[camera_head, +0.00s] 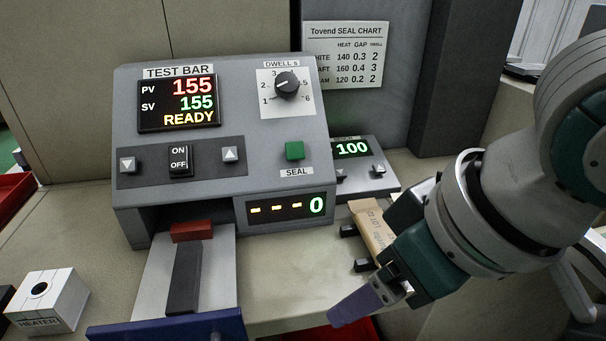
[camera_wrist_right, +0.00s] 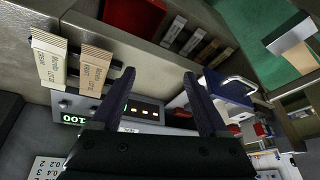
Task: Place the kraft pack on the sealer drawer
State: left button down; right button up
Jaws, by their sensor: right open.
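The sealer drawer (camera_head: 220,275) is pulled out below the sealer at the lower left in the head view. It has a pale tray, a dark strip, a red block and a blue front; its tray looks empty of packs. A tan kraft pack (camera_head: 370,226) lies on a dark rack right of the sealer, partly hidden by my right gripper (camera_head: 366,302). In the right wrist view two packs lie side by side, the browner one (camera_wrist_right: 95,68) beside a paler one (camera_wrist_right: 49,60). My right gripper (camera_wrist_right: 158,75) is open, empty and apart from both. My left gripper is out of view.
The sealer (camera_head: 220,130) stands behind the drawer, with a small display unit (camera_head: 365,165) to its right. A white heater box (camera_head: 48,300) sits at the lower left. A red bin (camera_wrist_right: 133,20) shows beyond the counter edge.

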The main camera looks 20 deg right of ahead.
jog(key=w+d+m+h+b, duration=0.1)
jog(key=w+d+m+b, duration=0.1)
jog(key=w+d, duration=0.3)
jog(key=m+h+b, duration=0.1)
jog(key=m, duration=0.2)
send_near(381, 232)
jog(key=w+f, duration=0.1)
jog(key=w+f+b, duration=0.1)
jog(key=shift+d+f, duration=0.25)
jog(key=shift+f, duration=0.05)
jog(key=x, duration=0.1)
jog(key=b+x, duration=0.1)
jog(key=x, duration=0.2)
jog(key=shift+s+a+f, duration=0.2)
jog(key=shift+s+f, duration=0.1)
jog(key=shift+f, duration=0.15)
jog(key=shift+w+f+h, duration=0.15)
jog(key=shift+f+h, duration=0.1)
jog(key=shift+h, duration=0.05)
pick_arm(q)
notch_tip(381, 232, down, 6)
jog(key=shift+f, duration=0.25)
pick_arm(e)
jog(key=shift+c, duration=0.3)
